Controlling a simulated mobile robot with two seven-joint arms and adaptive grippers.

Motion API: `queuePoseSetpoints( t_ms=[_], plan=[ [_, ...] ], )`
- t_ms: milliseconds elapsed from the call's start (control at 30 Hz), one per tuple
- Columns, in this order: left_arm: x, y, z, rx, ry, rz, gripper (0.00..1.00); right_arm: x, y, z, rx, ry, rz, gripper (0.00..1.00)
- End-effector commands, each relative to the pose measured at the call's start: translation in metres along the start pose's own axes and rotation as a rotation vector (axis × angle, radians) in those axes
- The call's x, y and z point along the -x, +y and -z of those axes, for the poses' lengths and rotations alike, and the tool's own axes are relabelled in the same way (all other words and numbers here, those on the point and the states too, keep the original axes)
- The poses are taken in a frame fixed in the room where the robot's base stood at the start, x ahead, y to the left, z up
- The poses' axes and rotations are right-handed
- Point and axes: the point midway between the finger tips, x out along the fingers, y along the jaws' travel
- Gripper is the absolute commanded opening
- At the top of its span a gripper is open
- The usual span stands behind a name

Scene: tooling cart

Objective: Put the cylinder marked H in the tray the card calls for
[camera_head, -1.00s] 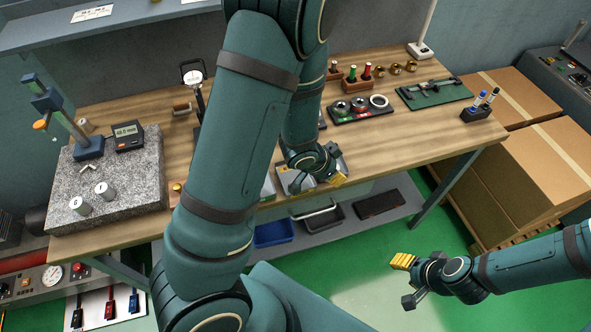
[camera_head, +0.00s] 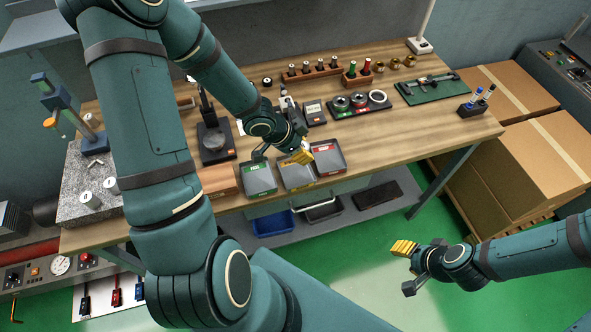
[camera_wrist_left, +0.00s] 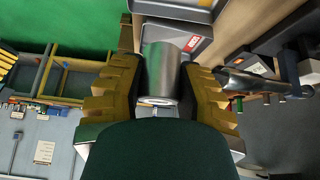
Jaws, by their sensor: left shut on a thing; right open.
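My left gripper (camera_head: 281,155) is over the row of three small grey trays. In the left wrist view it is shut on a metal cylinder (camera_wrist_left: 161,70), whose letter I cannot read; the head view does not clearly show it. The trays have a green label (camera_head: 259,180), a yellow-orange label (camera_head: 297,177) and a red label (camera_head: 329,158). The red-labelled tray also shows in the left wrist view (camera_wrist_left: 190,28), beyond the cylinder. Two other cylinders (camera_head: 90,200) (camera_head: 111,184) stand on the granite block. My right gripper (camera_head: 405,268) is open and empty, off the bench's front.
The wooden bench (camera_head: 420,135) holds a dial gauge stand (camera_head: 214,140), a ring gauge rack (camera_head: 360,105), a green mat with a caliper (camera_head: 432,90) and a pen holder (camera_head: 473,107). A small framed card (camera_head: 314,110) stands behind the trays. Cardboard boxes (camera_head: 530,160) stand right.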

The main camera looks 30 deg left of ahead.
Motion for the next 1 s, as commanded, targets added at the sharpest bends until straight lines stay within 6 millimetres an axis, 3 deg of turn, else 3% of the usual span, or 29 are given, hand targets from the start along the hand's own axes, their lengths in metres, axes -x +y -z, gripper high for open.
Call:
queuePoseSetpoints(
  t_ms=[467,733,800,1000],
  plan=[
    [0.014,-0.011,-0.009,-0.031,0.001,-0.022,0.00,0.007,-0.003,0.001,0.000,0.001,0.001,0.47],
    [-0.009,-0.010,-0.025,-0.029,-0.001,-0.025,0.00,0.001,0.000,0.001,-0.001,0.002,0.001,0.47],
    [-0.022,-0.010,-0.032,-0.032,0.000,-0.023,0.00,-0.013,0.005,-0.002,-0.002,0.003,0.000,0.47],
    [-0.037,-0.011,-0.042,-0.034,0.000,-0.022,0.00,-0.029,0.011,-0.004,-0.004,0.003,-0.003,0.47]
  ],
)
